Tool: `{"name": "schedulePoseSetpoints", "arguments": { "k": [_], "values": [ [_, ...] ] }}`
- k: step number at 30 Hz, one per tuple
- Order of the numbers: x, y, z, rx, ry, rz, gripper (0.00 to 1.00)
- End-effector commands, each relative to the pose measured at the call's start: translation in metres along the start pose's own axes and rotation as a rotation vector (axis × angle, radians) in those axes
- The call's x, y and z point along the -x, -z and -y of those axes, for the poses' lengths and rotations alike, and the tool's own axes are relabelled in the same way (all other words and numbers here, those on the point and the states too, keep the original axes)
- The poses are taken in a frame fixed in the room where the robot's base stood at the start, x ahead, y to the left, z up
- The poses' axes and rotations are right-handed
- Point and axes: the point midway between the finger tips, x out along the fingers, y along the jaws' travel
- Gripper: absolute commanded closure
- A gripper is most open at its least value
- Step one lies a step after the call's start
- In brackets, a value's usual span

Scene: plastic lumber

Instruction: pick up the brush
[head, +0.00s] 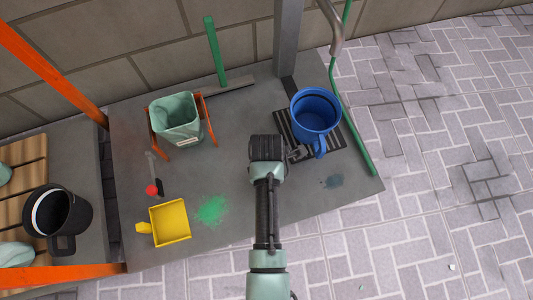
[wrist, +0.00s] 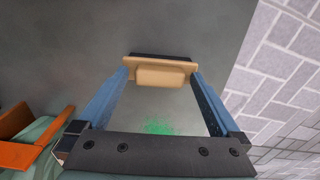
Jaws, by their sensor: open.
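The brush (wrist: 162,74) shows in the wrist view as a tan block with a raised middle and a dark strip along its far edge. It lies on the grey surface. My gripper (wrist: 160,85) is open, with its blue fingertips at the left and right ends of the brush. I cannot tell whether they touch it. In the head view my gripper (head: 267,150) is over the middle of the grey platform, seen from above. My arm hides its fingers and the brush there.
A green bucket (head: 176,118) in an orange frame stands left of my gripper, a blue jug (head: 314,112) on a dark grate to the right. A yellow dustpan (head: 170,222) and green powder (head: 211,210) lie at front left. A green-handled squeegee (head: 214,52) leans at the wall.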

Motion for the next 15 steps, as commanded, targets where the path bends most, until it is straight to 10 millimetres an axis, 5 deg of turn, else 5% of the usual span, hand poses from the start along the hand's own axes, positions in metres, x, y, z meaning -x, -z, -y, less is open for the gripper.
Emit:
{"name": "schedulePoseSetpoints", "arguments": {
  "k": [6,15],
  "values": [
    [0.0000,0.0000,0.0000,0.000,0.000,0.000,0.00],
    [0.0000,0.0000,0.0000,0.000,0.000,0.000,0.52]
  ]
}}
